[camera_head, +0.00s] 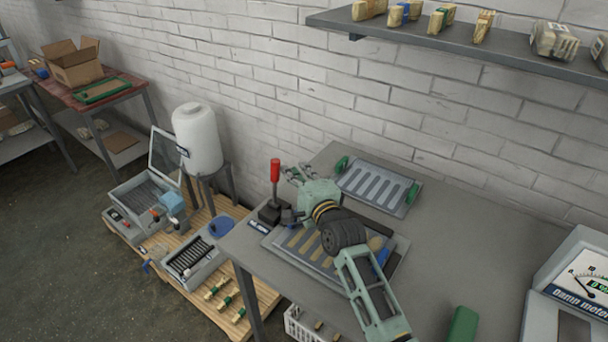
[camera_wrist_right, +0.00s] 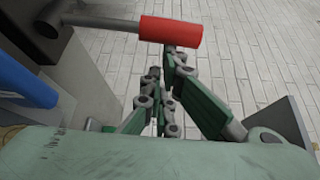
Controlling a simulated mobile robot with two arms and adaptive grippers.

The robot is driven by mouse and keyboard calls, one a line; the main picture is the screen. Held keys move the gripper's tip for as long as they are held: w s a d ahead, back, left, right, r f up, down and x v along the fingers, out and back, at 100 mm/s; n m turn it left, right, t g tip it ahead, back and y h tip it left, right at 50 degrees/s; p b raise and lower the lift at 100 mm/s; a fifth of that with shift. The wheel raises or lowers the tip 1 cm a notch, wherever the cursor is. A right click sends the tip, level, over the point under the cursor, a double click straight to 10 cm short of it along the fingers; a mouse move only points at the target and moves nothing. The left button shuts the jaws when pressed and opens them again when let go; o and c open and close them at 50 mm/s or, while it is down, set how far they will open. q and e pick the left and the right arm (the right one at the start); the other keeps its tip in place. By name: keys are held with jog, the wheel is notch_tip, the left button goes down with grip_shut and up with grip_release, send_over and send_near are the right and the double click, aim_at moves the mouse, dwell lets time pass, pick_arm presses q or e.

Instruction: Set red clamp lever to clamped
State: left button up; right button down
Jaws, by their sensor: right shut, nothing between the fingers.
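The red clamp lever (camera_head: 275,172) stands upright on a dark base (camera_head: 272,212) at the table's left edge in the head view. In the right wrist view its red grip (camera_wrist_right: 170,30) lies across the top of the picture, with its grey rod running left. My right gripper (camera_head: 290,172) is shut and empty, just right of the lever. In the wrist view its fingertips (camera_wrist_right: 162,62) are just below the red grip; I cannot tell whether they touch it. My left gripper is not in view.
A damp meter (camera_head: 573,290) stands at the right. A wall shelf (camera_head: 450,47) holds several bundles.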

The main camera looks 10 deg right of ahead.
jog(key=s+a+n+t+y+b, duration=0.2)
jog(key=s+a+n+t+b, duration=0.1)
jog(key=s+a+n+b, duration=0.2)
jog(key=shift+s+r+n, duration=0.2)
jog(key=shift+r+n, duration=0.05)
jog(key=shift+n, duration=0.95)
jog(key=shift+y, duration=0.3)
